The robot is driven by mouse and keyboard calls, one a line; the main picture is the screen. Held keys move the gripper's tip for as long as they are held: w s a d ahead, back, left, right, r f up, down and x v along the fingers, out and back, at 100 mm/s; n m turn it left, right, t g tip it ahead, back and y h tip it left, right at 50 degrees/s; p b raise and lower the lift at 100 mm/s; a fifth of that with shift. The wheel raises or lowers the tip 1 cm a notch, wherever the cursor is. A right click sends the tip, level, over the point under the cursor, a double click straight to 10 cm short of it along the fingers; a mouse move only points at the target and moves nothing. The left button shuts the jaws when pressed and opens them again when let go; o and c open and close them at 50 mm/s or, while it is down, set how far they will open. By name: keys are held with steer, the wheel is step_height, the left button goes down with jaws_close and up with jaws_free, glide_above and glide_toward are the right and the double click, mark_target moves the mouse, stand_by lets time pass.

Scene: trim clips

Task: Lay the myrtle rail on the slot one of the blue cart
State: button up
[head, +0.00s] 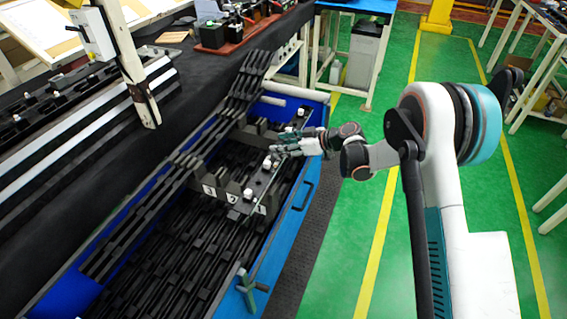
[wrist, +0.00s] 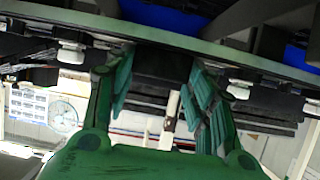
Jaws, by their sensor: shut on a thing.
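The myrtle rail (wrist: 270,63) is a long, thin green bar. It runs across the top of the wrist view, with white clips along its lower side. My gripper (head: 277,150) is shut on the rail, its green fingers (wrist: 155,58) reaching up to it on both sides of a dark block. In the head view the gripper is above the right part of the blue cart (head: 303,190), and the rail is thin and partly hidden by the fingers. The cart's black slotted racks carry small white number labels (head: 209,190); I cannot read them surely. Contact between rail and slot cannot be told.
A dark workbench (head: 60,190) with long rails lies left of the cart, and a post with a white box (head: 97,35) rises there. A green bracket (head: 246,285) stands at the cart's near edge. Green floor (head: 345,215) is free to the right.

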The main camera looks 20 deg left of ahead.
step_height(320, 180, down, 6)
steer(key=b, duration=0.2)
steer(key=shift+f, duration=0.15)
steer(key=o, duration=1.4)
steer(key=shift+d, duration=0.1)
steer(key=p+v, duration=0.3)
steer(key=v, duration=0.9)
steer(key=shift+p, duration=0.4)
